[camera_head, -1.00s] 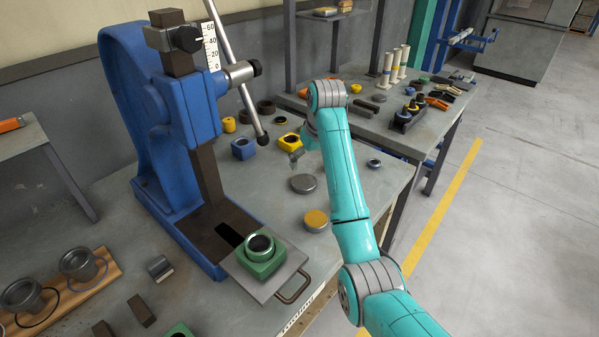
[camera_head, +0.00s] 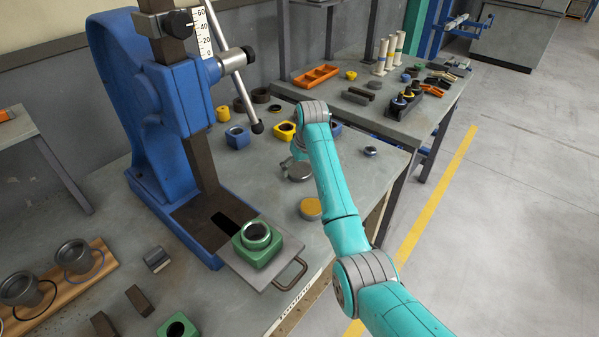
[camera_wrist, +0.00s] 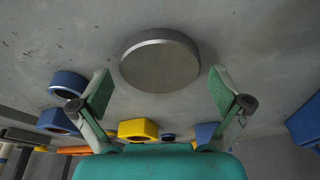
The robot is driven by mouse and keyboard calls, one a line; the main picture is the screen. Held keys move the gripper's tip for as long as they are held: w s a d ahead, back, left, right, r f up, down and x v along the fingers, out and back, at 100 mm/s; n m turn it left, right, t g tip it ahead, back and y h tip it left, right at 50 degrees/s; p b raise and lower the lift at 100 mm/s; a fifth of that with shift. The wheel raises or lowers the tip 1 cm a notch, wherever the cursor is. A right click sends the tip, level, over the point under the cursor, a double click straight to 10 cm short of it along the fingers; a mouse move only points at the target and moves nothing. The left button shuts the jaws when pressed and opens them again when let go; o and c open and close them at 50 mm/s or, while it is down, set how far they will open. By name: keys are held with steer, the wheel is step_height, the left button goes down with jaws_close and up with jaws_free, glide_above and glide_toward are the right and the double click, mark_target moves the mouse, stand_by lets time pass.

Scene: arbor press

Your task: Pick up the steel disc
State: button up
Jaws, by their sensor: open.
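The steel disc (camera_wrist: 160,62) is a grey round puck lying flat on the metal table. In the wrist view it sits centred just beyond the fingertips of my gripper (camera_wrist: 167,95), which is open and empty, one finger toward each side. The disc looks apart from both fingers. In the head view the steel disc (camera_head: 297,172) lies right of the blue press, partly hidden by my gripper (camera_head: 298,152), which is small there and mostly behind my arm.
A yellow-topped disc (camera_head: 311,208) lies nearer on the table. Yellow (camera_head: 284,131) and blue (camera_head: 237,136) blocks with bores stand behind. The blue arbor press (camera_head: 150,110) rises at left, with a green holder (camera_head: 268,252) on its sliding plate (camera_head: 240,268). A second table with tools stands at back right.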

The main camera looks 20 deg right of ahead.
steer(key=c, duration=1.4)
